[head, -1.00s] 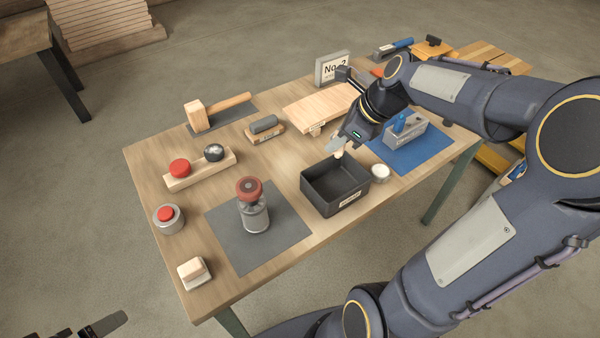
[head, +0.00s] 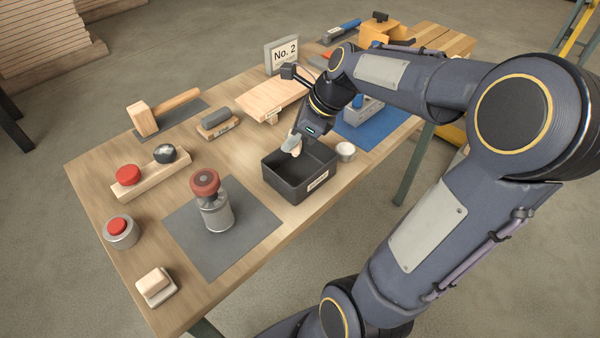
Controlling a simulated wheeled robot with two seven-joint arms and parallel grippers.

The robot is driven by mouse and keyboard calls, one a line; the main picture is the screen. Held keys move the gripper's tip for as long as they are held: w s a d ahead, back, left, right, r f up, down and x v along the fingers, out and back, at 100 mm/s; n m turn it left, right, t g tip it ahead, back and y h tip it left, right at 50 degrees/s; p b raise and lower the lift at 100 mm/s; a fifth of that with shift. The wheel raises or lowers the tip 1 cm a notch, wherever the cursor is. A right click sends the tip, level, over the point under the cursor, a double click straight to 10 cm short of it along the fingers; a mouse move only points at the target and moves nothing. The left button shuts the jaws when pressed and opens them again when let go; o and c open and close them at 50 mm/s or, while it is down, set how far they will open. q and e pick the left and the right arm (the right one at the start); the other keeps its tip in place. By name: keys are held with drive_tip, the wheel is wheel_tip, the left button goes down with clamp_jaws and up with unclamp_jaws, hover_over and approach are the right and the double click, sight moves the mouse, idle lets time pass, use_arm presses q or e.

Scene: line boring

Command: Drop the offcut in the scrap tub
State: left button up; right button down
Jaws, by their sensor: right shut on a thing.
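The offcut (head: 296,152) is a small pale wooden piece, mostly hidden by the fingers. My right gripper (head: 293,144) is shut on it, pointing down at the scrap tub. The scrap tub (head: 291,192) is a dark, open box with a pale label on its front, near the front edge of the bench. The offcut shows against the tub's back inner wall, near the back rim; its exact height there I cannot tell. My left gripper is not in view.
Behind are a wooden board (head: 276,96), a sanding-block-like piece (head: 216,118) and a blue mat (head: 375,130).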

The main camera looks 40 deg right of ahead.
drive_tip(key=c, duration=1.1)
unclamp_jaws()
drive_tip(key=shift+c, duration=0.2)
drive_tip(key=v, duration=0.8)
drive_tip(key=shift+a, duration=0.15)
drive_tip(key=s+a+f+n, duration=0.4)
drive_tip(key=s+a+n, duration=0.2)
drive_tip(key=n, duration=0.7)
drive_tip(key=s+a+f+n, duration=0.4)
drive_tip(key=s+a+n, duration=0.3)
drive_tip(key=n, duration=0.6)
drive_tip(key=shift+a+f+n+t, duration=0.15)
drive_tip(key=shift+a+n+t, duration=0.2)
drive_tip(key=shift+a, duration=0.8)
